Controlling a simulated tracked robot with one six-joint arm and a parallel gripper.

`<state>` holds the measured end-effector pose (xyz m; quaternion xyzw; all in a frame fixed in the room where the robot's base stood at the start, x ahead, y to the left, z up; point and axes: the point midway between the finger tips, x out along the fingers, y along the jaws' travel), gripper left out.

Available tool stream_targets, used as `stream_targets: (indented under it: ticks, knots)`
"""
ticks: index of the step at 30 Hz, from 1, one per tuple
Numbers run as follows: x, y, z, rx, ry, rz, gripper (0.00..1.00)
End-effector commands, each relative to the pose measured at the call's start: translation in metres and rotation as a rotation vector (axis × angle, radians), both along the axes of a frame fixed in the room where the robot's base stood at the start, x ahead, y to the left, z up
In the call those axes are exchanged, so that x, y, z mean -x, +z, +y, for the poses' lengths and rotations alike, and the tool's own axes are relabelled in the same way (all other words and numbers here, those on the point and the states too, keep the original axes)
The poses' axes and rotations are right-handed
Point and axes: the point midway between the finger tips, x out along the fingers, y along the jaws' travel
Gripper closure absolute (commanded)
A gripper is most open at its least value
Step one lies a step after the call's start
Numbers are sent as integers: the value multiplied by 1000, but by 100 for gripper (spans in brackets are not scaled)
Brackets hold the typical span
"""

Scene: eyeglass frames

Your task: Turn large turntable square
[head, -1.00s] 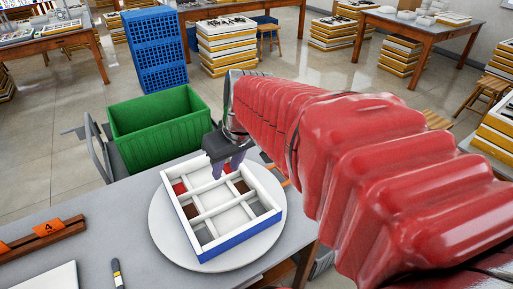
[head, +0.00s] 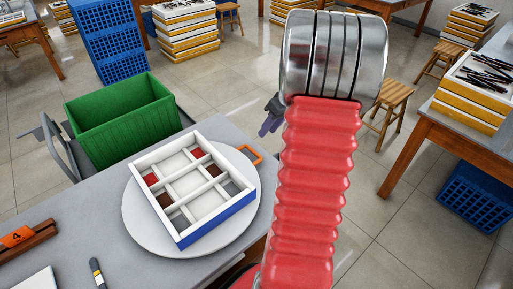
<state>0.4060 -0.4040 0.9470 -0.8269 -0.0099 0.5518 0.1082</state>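The large turntable (head: 145,228) is a round, pale disc on the grey table. A square white tray (head: 220,222) with a blue outer side facing front right lies on it. My gripper (head: 268,122) is partly hidden behind my red-sleeved arm. Its dark purple finger parts show above the floor, right of and apart from the tray. Whether its fingers are open or shut is unclear.
A green crate (head: 125,125) stands behind the table. An orange loop-shaped thing (head: 251,154) is at the table's edge beside the turntable. A rail with an orange "4" label (head: 17,237) and a marker (head: 97,272) lie at left.

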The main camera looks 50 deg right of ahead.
Motion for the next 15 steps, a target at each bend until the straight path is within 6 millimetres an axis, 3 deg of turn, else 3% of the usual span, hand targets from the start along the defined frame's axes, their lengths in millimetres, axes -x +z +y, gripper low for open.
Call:
stream_targets:
  ticks: [4,15]
  knots:
    - [6,-9,-16,-5,-8,-9,69]
    - [6,-10,-16,-4,-7,-9,69]
